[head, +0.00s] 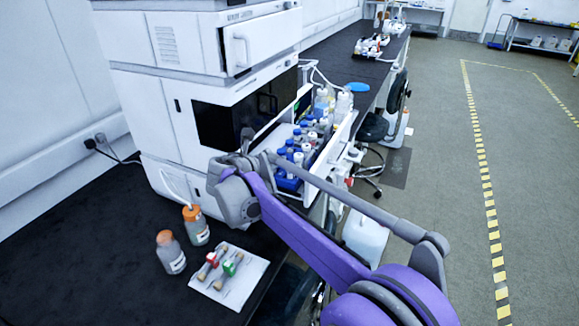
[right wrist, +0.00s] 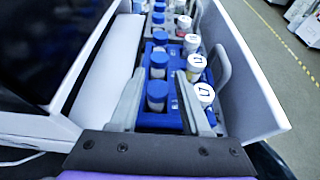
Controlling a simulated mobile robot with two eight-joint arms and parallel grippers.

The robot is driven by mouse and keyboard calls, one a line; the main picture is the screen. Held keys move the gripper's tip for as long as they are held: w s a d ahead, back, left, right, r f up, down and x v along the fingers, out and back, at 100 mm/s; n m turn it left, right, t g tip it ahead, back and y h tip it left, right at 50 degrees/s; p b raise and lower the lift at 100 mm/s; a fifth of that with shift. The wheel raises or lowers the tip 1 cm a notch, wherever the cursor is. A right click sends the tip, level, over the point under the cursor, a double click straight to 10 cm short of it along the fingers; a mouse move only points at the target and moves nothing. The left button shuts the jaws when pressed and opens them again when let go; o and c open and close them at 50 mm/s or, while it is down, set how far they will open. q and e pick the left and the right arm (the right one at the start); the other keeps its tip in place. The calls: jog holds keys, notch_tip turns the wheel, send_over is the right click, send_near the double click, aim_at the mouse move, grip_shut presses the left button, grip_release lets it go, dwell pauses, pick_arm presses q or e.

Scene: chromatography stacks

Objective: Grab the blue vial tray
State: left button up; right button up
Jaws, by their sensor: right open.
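The blue vial tray (head: 287,184) sits in an open white drawer of the instrument. It holds rows of vials with blue and white caps. My right arm reaches in from the right, and its gripper (head: 256,152) is at the drawer's near end. In the right wrist view, the open right gripper (right wrist: 161,78) has one grey finger on each side of the near end of the blue tray (right wrist: 158,121). I cannot tell whether the fingers touch it. The arm hides part of the drawer in the head view. My left gripper is not in view.
The drawer's white wall (right wrist: 245,85) stands close on the right of the gripper. The white instrument (head: 180,85) rises behind. Bottles (head: 342,106) stand beyond the drawer.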

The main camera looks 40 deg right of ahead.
aim_at(292, 160)
jog(key=x, duration=0.5)
jog(key=shift+w+a+f, duration=0.1)
jog(key=shift+a+f, duration=0.05)
jog(key=shift+f, duration=0.05)
grip_shut()
jog(key=shift+r, duration=0.1)
dwell(1.0)
